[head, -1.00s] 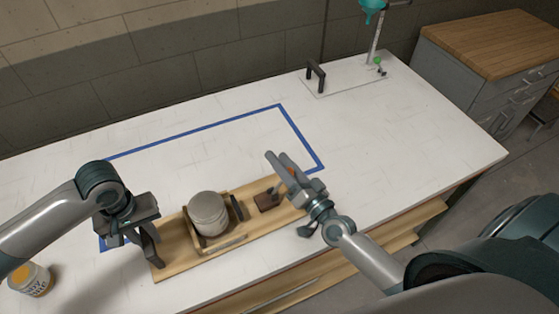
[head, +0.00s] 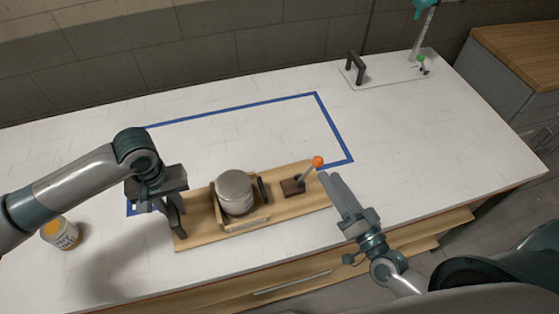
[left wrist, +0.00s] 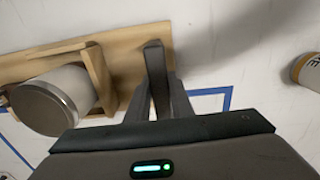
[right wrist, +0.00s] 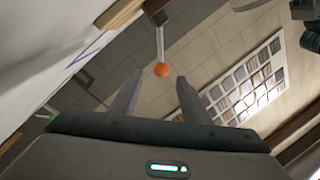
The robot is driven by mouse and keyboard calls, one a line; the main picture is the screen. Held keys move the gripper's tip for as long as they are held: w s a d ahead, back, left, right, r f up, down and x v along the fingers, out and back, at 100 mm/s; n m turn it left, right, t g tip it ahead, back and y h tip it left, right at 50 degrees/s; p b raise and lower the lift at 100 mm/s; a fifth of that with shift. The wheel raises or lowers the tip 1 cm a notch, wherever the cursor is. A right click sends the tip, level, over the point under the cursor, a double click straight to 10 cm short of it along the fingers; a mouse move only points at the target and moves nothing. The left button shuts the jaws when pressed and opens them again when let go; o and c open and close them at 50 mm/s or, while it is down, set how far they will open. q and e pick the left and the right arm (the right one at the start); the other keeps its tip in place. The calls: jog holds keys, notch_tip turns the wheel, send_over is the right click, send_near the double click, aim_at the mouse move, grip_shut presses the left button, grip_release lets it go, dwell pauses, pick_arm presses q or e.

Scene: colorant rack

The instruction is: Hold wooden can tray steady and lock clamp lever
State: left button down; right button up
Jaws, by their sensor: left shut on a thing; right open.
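My left gripper (head: 174,208) is shut on the dark handle (left wrist: 157,75) at the tray's left end. The clamp lever (head: 309,172) rises from a dark block (head: 292,187) on the tray's right part, tilted up and right, with an orange knob (head: 318,161). My right gripper (head: 329,178) is open and empty just right of the lever. In the right wrist view the knob (right wrist: 162,70) shows beyond the spread fingertips.
A labelled can with orange contents (head: 60,233) stands at the table's left. A blue tape outline (head: 335,128) marks the table behind the tray. A plate with a dark handle (head: 356,68) and a teal-topped stand (head: 424,25) is at the back right. The table's middle is clear.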

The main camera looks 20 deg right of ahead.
jog(key=shift+s, duration=0.45)
pick_arm(q)
jog(key=c, duration=1.5)
grip_release()
pick_arm(e)
jog(key=shift+d, duration=0.1)
pick_arm(q)
jog(key=shift+r, duration=0.1)
notch_tip(320, 180, up, 12)
jog(key=shift+f, duration=0.1)
jog(key=shift+d, duration=0.1)
